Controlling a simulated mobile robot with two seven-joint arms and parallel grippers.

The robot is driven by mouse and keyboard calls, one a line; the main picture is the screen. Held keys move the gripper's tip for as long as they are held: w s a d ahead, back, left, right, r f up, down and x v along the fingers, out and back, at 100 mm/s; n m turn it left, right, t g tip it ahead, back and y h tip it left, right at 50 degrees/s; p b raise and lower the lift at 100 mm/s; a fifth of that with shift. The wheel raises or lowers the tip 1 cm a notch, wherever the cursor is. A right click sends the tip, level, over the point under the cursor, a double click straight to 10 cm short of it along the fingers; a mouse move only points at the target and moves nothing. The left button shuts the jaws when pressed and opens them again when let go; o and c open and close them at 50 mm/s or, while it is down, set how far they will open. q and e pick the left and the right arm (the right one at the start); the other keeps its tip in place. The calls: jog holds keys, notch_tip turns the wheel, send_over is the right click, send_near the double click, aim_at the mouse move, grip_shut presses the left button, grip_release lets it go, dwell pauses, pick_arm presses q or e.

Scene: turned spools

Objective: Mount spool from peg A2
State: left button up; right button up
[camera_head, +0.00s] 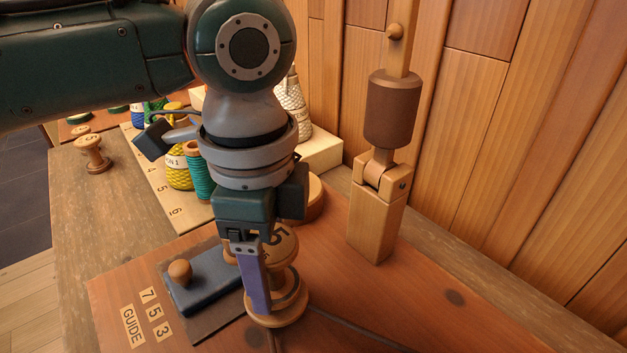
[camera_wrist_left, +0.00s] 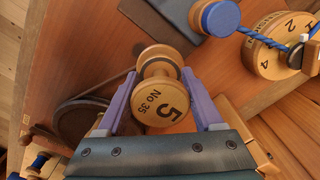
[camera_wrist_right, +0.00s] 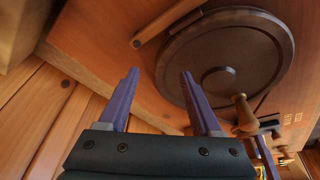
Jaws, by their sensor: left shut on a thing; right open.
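My left gripper (camera_head: 262,285) is shut on a turned wooden spool (camera_head: 284,282), pointing down over the reddish board. The left wrist view shows the spool (camera_wrist_left: 160,101), marked "5" and "No 35", between the two purple fingers (camera_wrist_left: 159,80). Its lower flange shows beside my finger in the head view; whether it touches the board or sits on a peg I cannot tell. My right gripper (camera_wrist_right: 158,76) is open and empty in the right wrist view, and out of the head view. No peg labelled A2 can be made out.
A dark block with a wooden knob (camera_head: 208,283) lies left of the held spool, near the labels "GUIDE" and "7 5 3". A wooden post with a brown cylinder (camera_head: 392,108) stands right. Another spool (camera_head: 93,158) stands at left. A dark round disc (camera_wrist_right: 224,68) lies beyond my right gripper.

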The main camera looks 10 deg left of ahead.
jog(key=shift+r, duration=0.2)
pick_arm(q)
jog(key=shift+p, duration=0.45)
pick_arm(e)
jog(key=shift+r, duration=0.25)
pick_arm(q)
jog(key=shift+f+b, duration=0.4)
jog(key=shift+f, duration=0.2)
pick_arm(e)
jog(key=shift+f, duration=0.4)
pick_arm(q)
jog(key=o, duration=1.1)
pick_arm(e)
jog(key=shift+r, duration=0.1)
pick_arm(q)
notch_tip(320, 180, up, 11)
jog(key=p, duration=1.2)
jog(key=shift+r+p, duration=0.1)
jog(key=shift+p, duration=0.2)
pick_arm(e)
notch_tip(320, 180, up, 12)
jog(key=shift+r, duration=0.15)
pick_arm(q)
jog(key=shift+d, duration=0.1)
pick_arm(e)
jog(key=shift+a, duration=0.1)
